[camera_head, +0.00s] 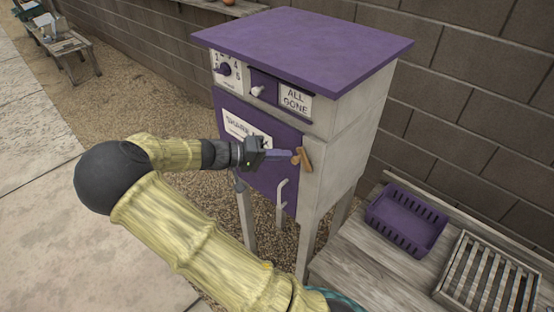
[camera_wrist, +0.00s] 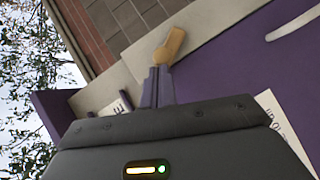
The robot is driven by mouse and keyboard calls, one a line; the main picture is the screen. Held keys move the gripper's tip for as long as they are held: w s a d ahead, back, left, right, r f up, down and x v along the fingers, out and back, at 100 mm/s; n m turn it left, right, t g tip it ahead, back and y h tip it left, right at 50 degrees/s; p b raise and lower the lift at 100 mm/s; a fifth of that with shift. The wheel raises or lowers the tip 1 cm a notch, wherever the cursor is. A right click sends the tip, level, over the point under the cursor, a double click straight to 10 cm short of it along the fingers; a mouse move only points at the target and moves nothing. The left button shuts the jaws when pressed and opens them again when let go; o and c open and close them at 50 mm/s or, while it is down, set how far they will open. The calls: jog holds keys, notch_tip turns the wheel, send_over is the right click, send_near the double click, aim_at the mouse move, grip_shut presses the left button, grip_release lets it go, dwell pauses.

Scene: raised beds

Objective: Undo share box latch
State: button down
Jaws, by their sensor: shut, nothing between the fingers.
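The share box (camera_head: 345,115) is a grey cabinet on legs with a purple top and a purple front door (camera_head: 262,170). A small tan wooden latch (camera_head: 304,158) sits at the door's right edge, tilted from upright; it also shows in the wrist view (camera_wrist: 170,44). My gripper (camera_head: 294,155) is shut and empty, with its purple fingertips at the latch. In the wrist view the fingertips (camera_wrist: 158,72) are just below the latch's round end; I cannot tell whether they touch it. A pale curved handle (camera_head: 282,194) is on the door below my gripper.
A purple slotted basket (camera_head: 406,218) and a slatted tray (camera_head: 487,275) stand on a wooden bench (camera_head: 362,268) at the right. A block wall (camera_head: 460,110) is behind.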

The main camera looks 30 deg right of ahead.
jog(key=shift+s+d+r+m+t+y+b, duration=0.3)
jog(key=shift+s+r+m+t+y+b, duration=0.25)
jog(key=shift+s+m+t+y, duration=0.35)
jog(key=shift+w+r, duration=0.1)
jog(key=shift+w, duration=0.05)
jog(key=shift+r+p, duration=0.7)
jog(key=shift+r, duration=0.05)
